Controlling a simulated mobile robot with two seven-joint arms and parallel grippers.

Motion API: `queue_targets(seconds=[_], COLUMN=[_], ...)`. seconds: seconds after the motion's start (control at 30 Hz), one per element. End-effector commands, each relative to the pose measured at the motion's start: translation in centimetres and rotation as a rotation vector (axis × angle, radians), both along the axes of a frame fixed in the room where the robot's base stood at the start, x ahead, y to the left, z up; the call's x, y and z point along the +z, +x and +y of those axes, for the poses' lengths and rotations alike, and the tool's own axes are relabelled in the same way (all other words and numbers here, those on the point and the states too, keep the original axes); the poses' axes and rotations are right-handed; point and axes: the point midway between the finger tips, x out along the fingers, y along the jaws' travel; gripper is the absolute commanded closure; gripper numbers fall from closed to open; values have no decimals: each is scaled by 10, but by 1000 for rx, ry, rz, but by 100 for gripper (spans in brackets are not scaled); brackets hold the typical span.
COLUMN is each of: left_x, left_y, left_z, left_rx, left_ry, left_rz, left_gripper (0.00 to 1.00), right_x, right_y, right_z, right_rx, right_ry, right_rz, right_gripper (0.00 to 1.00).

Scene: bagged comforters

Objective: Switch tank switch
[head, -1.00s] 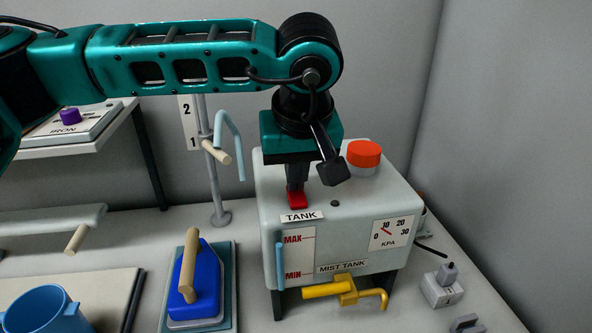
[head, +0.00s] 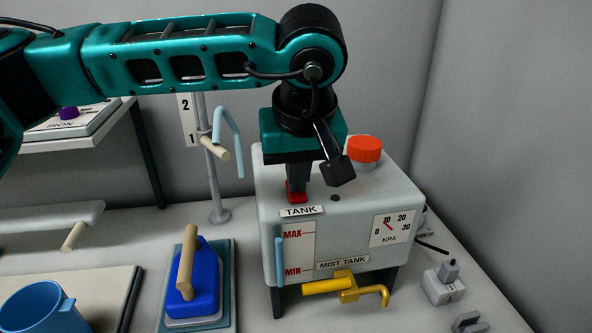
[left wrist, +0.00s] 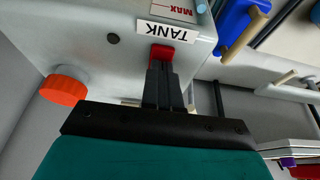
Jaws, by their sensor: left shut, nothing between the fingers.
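The grey mist tank (head: 350,215) stands on the table with a gauge and a level scale on its front. The red tank switch (head: 297,197) sits on its top behind the TANK label (head: 301,211); it also shows in the left wrist view (left wrist: 161,53). My left gripper (head: 297,188) points down from above, shut and empty, with its fingertips at the switch. In the left wrist view the fingertips (left wrist: 160,67) overlap the switch's near edge and seem to touch it. The fingers hide part of the switch. My right gripper is not in view.
An orange-red cap (head: 364,150) stands on the tank's top, right of my gripper. A yellow valve (head: 346,288) sticks out below its front. A pole (head: 213,170) stands behind.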

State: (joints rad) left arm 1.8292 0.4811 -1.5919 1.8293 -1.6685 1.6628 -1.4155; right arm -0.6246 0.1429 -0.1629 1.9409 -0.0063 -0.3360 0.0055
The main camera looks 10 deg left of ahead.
Motion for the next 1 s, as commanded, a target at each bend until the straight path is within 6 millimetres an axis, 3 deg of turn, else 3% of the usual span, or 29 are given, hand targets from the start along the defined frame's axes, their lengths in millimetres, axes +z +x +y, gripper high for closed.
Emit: queue_targets(seconds=[0.07,0.27,0.7,1.0], left_x=[-8,1,91,120], left_y=[-4,-6,-32,-42], left_z=[-1,-2,-13,-17], left_rx=[-7,-6,-2,-1], left_ry=[5,4,1,0], left_rz=[20,17,0,0], left_gripper=[100,100,100,100], right_x=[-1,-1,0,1], right_y=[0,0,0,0], right_z=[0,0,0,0], right_rx=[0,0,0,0], right_ry=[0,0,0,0], right_rz=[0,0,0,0], right_gripper=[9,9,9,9])
